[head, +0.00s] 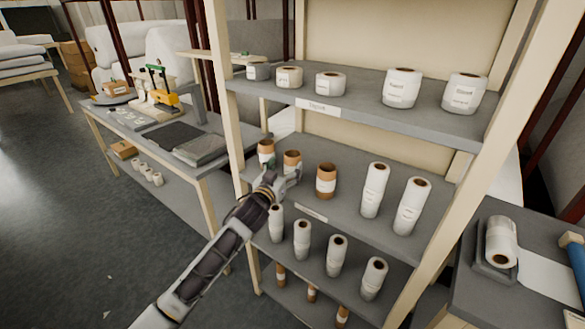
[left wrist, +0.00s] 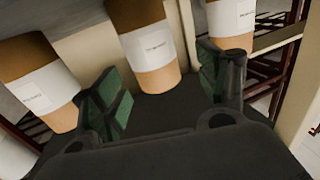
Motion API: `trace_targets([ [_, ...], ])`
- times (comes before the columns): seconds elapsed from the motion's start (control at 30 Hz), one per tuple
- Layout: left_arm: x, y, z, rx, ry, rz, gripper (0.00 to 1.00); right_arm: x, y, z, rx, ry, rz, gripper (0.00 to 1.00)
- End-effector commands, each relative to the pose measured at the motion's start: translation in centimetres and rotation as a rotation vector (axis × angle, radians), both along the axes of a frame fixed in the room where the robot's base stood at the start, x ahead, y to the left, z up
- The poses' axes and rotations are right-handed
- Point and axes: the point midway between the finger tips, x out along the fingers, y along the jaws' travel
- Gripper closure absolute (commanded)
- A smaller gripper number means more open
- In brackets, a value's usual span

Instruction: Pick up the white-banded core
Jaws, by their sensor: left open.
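Three brown cardboard cores with white paper bands stand upright in a row on the middle shelf: a near one (head: 326,182), a middle one (head: 292,158) and a far one (head: 266,148). My left gripper (head: 284,179) is open at the shelf's front edge, in front of the middle core. In the left wrist view, the middle core (left wrist: 150,46) stands beyond and between the open green-padded fingers (left wrist: 162,86), with no grip on it. One banded core (left wrist: 42,82) is left of the fingers and another (left wrist: 231,22) is at the upper right. My right gripper is out of view.
Two tall white rolls (head: 374,190) stand right of the cores on the middle shelf (head: 345,213). Shorter rolls (head: 402,88) line the shelf above; white rolls (head: 336,256) and banded cores stand below. A wooden post (head: 222,95) rises left of the cores.

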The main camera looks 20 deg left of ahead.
Motion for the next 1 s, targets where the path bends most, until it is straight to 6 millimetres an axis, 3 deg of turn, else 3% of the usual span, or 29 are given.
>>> trace_targets([
  [0.57,0.5,-0.1,0.1,0.0,0.0,0.0,0.26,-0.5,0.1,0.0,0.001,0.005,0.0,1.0],
  [1.0,3.5,-1.0,0.7,0.001,-0.001,0.001,0.26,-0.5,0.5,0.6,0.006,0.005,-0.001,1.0],
])
